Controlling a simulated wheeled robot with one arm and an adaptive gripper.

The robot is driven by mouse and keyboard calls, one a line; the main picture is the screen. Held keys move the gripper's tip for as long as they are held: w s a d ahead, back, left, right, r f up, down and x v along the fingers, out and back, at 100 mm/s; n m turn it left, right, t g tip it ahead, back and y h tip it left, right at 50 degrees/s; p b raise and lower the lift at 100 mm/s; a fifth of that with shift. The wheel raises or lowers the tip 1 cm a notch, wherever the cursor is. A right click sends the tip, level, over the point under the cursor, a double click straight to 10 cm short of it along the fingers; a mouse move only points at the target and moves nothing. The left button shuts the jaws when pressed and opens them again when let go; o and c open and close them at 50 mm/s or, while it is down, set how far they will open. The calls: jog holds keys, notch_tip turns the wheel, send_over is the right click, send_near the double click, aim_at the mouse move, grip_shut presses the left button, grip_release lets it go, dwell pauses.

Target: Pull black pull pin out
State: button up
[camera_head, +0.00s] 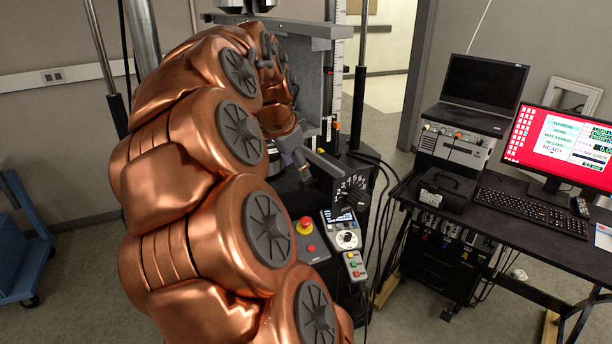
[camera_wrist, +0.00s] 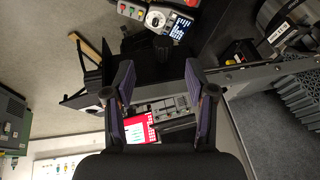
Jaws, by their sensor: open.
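In the wrist view, my gripper (camera_wrist: 160,66) is open, with its two purple-padded fingers spread apart and nothing held between them. A dark, short cylindrical knob (camera_wrist: 163,47) shows just beyond the gap between the fingertips; it may be the black pull pin, but it is too dark to be sure. I cannot tell how far it is from the fingers. A grey bar (camera_wrist: 258,72) runs right from near the right finger. In the head view, my gripper (camera_head: 293,156) is mostly hidden by my copper arm, close to the test machine. The pin cannot be made out there.
A black numbered dial plate (camera_head: 350,195) stands near the gripper. A control panel with a red stop button (camera_head: 305,224) and a handset (camera_head: 345,238) sit below. A desk with a red-screened monitor (camera_head: 565,145) and keyboard (camera_head: 525,207) is at right.

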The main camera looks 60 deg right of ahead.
aim_at(310, 183)
jog(key=shift+d+r+p+x, duration=0.15)
jog(key=shift+p+x, duration=0.3)
jog(key=shift+x, duration=0.85)
jog(key=shift+d+p+x, duration=0.25)
jog(key=shift+p+x, duration=0.15)
jog(key=shift+x, duration=0.9)
jog(key=shift+d+r+p+x, duration=0.15)
jog(key=shift+p+x, duration=0.3)
jog(key=shift+x, duration=0.85)
jog(key=shift+s, duration=0.1)
grip_shut()
